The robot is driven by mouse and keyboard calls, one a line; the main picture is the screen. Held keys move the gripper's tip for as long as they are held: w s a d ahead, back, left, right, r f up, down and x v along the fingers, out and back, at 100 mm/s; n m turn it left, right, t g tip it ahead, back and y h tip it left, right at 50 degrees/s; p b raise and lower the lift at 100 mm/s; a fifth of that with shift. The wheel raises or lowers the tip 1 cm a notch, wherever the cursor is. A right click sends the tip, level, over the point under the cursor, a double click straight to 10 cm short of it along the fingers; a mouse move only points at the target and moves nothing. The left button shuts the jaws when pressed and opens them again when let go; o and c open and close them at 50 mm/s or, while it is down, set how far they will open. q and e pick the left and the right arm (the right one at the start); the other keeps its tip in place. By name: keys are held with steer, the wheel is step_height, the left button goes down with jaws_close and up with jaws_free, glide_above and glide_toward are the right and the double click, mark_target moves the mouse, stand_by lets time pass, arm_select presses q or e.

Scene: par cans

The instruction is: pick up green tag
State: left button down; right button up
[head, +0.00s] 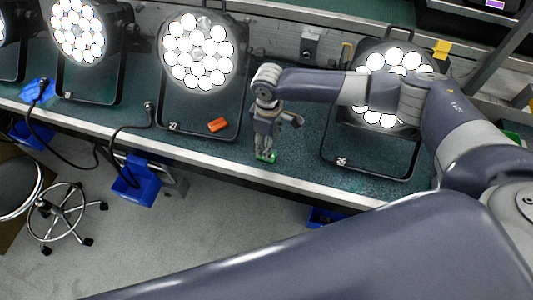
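The green tag (271,158) is small and bright green, on the teal bench top near its front edge. Only part of it shows at the fingertips of my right gripper. My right gripper (265,154) points down over the tag, its arm reaching in from the right. The fingers are too small to tell whether they are open or shut on the tag. My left gripper is not in the head view.
An orange tag (218,125) lies left of my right gripper. Lit par cans stand along the bench (300,172), one (198,52) at left and one (385,158) partly behind my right arm. Blue bins (143,182) hang below the front edge. A stool (65,215) stands at lower left.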

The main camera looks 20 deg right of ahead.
steer(key=shift+s+d+f+p, duration=0.1)
steer(key=shift+f+p, duration=0.2)
steer(key=shift+f, duration=1.2)
steer(key=shift+s+f+p, duration=0.1)
steer(key=shift+f+p, duration=0.2)
steer(key=shift+f, duration=1.15)
steer(key=c, duration=1)
